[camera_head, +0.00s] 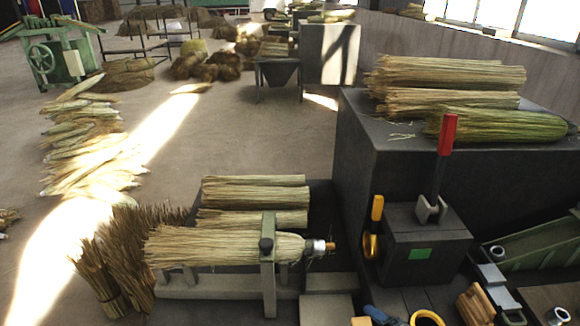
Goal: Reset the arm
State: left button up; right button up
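Neither of my grippers shows in the head view. A dark machine box (428,246) with a green square on its front stands at the right of centre. A lever with a red handle (447,134) rises nearly upright from a grey bracket on its top. A yellow handle (377,207) stands at the box's left side. A broom bundle (205,247) lies level in a grey frame (268,285), with its narrow end pointing right toward the box. A gap shows between that end and the box.
More straw bundles (255,191) lie behind the frame. Straw stacks (450,75) lie on a dark block (400,150) at the right. Dark bristle bundles (125,255) stand at the left. A yellow ring (427,318) and other small items crowd the bottom right. The floor (225,130) beyond is open.

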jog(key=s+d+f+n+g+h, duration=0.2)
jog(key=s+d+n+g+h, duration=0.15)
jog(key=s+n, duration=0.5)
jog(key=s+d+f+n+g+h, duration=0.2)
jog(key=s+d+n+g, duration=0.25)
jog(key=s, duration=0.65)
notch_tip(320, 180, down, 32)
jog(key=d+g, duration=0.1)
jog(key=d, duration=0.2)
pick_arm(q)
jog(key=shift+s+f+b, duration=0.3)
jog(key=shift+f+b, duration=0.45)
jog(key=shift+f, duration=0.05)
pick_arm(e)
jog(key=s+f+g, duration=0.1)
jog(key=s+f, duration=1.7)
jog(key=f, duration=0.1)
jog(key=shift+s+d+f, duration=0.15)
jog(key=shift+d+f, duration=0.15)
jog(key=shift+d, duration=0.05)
